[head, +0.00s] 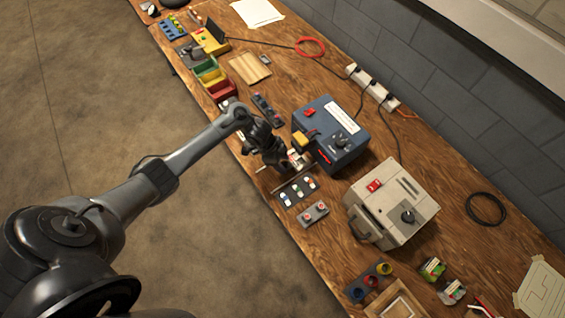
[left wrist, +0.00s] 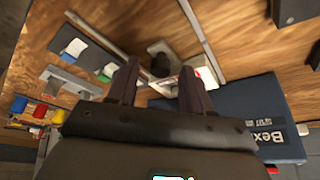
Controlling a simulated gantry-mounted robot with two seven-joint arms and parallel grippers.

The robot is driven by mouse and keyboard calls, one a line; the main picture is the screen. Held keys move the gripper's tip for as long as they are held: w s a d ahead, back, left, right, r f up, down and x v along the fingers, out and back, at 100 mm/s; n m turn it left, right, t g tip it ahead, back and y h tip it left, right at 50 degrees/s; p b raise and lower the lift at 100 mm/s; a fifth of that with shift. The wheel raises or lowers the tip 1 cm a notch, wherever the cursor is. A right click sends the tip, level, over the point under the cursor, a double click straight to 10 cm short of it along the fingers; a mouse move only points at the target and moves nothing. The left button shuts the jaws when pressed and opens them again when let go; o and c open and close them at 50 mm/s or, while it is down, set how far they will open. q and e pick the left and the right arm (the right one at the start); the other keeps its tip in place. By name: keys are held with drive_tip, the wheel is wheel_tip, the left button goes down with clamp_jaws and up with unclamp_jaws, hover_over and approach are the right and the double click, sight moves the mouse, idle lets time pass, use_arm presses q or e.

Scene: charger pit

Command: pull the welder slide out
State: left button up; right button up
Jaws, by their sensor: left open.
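The blue welder box (head: 345,155) stands on the wooden bench, with a red switch, a dark dial and a white label on it. It also shows in the left wrist view (left wrist: 240,117), with white lettering. My left gripper (head: 293,164) is at its left side, low over the bench. In the left wrist view the gripper (left wrist: 160,78) has its two dark fingers apart, with nothing clearly held. Beyond the fingers is a grey plate with a dark round knob (left wrist: 160,63), possibly the slide. Metal strips (left wrist: 198,35) run beside it. Contact cannot be told. My right gripper is not seen.
A beige box (head: 395,205) with a handle stands right of the welder. A power strip (head: 372,87) and cables run along the wall.

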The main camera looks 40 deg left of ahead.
use_arm(q)
drive_tip(key=shift+d+f, duration=0.1)
drive_tip(key=shift+f, duration=0.05)
clamp_jaws()
idle(0.4)
